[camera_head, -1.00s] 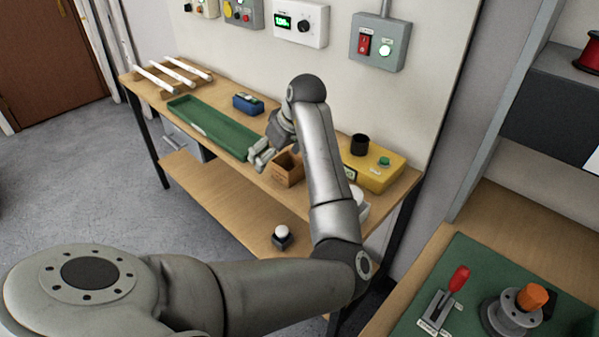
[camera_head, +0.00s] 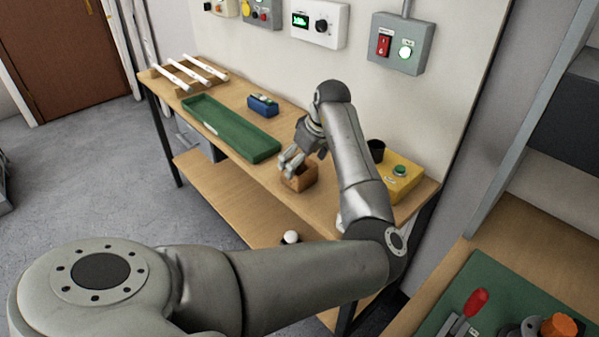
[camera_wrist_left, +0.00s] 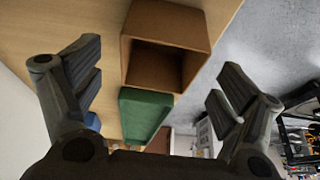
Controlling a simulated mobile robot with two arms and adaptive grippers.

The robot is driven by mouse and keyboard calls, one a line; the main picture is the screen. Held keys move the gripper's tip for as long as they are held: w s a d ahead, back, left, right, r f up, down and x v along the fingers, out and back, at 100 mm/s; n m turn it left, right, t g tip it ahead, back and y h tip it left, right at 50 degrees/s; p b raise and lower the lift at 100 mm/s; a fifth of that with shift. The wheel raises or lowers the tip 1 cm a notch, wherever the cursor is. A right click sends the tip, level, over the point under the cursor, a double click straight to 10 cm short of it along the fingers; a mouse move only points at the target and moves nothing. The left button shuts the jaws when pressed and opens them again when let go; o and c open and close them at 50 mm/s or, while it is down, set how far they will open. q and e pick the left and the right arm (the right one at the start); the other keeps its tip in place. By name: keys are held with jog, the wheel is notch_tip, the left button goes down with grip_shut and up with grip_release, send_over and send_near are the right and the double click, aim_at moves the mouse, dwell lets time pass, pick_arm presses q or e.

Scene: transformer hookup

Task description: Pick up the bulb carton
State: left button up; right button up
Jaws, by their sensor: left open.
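The bulb carton, taken to be the small brown open-topped box (camera_head: 304,180), stands on the wooden bench near its front edge. In the left wrist view the carton (camera_wrist_left: 165,22) shows its open, empty-looking mouth. My left gripper (camera_head: 290,164) is at the carton, with its fingers over the carton's left part in the head view. In the left wrist view my left gripper (camera_wrist_left: 159,75) is open, with one finger on each side of the carton and visible gaps between. Whether a finger touches it is unclear. My right gripper is not in view.
A green tray (camera_head: 230,128) and a blue device (camera_head: 263,105) lie left of the carton. A yellow box with a green button (camera_head: 401,172) and a dark cup (camera_head: 376,150) stand to the right. White tubes (camera_head: 190,72) lie at the far left end.

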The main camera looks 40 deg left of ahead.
aim_at(299, 173)
pick_arm(q)
jog(key=shift+x, duration=1.6)
jog(key=shift+c, duration=0.5)
jog(key=c, duration=0.9)
jog(key=shift+r, duration=0.1)
